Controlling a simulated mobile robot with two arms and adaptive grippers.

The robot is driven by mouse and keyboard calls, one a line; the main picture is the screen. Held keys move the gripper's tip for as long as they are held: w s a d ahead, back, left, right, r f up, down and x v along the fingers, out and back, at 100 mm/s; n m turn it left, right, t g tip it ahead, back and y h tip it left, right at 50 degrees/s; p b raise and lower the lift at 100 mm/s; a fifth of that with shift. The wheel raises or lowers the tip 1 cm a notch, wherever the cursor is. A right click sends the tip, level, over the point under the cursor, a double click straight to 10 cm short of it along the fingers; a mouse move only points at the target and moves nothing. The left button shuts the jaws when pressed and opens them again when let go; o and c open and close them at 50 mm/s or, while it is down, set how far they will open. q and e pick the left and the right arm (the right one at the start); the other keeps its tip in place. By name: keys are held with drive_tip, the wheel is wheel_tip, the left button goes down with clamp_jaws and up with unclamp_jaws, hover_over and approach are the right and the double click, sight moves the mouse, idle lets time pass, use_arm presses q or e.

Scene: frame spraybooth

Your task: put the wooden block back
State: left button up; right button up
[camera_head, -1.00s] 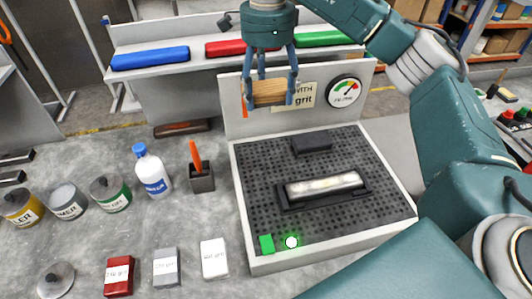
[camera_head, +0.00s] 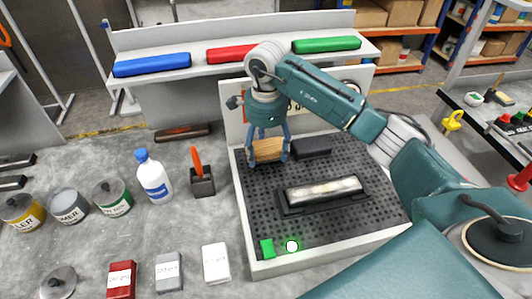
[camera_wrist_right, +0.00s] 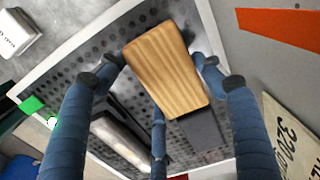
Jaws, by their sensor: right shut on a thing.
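The wooden block (camera_head: 267,150) is light brown with visible grain. My right gripper (camera_head: 267,155) is shut on it and holds it at the back left of the perforated black bed (camera_head: 260,205), left of a dark block (camera_head: 311,146). In the right wrist view the wooden block (camera_wrist_right: 166,68) sits between the blue fingers, over the perforated surface. I cannot tell whether its underside touches the bed. My left gripper is not in view.
A lit bar in a black holder (camera_head: 323,192) lies mid-bed. A green piece (camera_head: 267,248) and a glowing button (camera_head: 292,246) are at its front. A white bottle (camera_head: 153,176), orange-handled tool in a holder (camera_head: 202,181), and cans stand left. Coloured bars lie on the shelf behind.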

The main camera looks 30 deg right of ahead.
wheel_tip(320, 180, down, 2)
drive_tip(key=shift+f, duration=0.1)
drive_tip(key=shift+f, duration=0.1)
drive_tip(key=shift+f, duration=0.15)
drive_tip(key=o, duration=1.1)
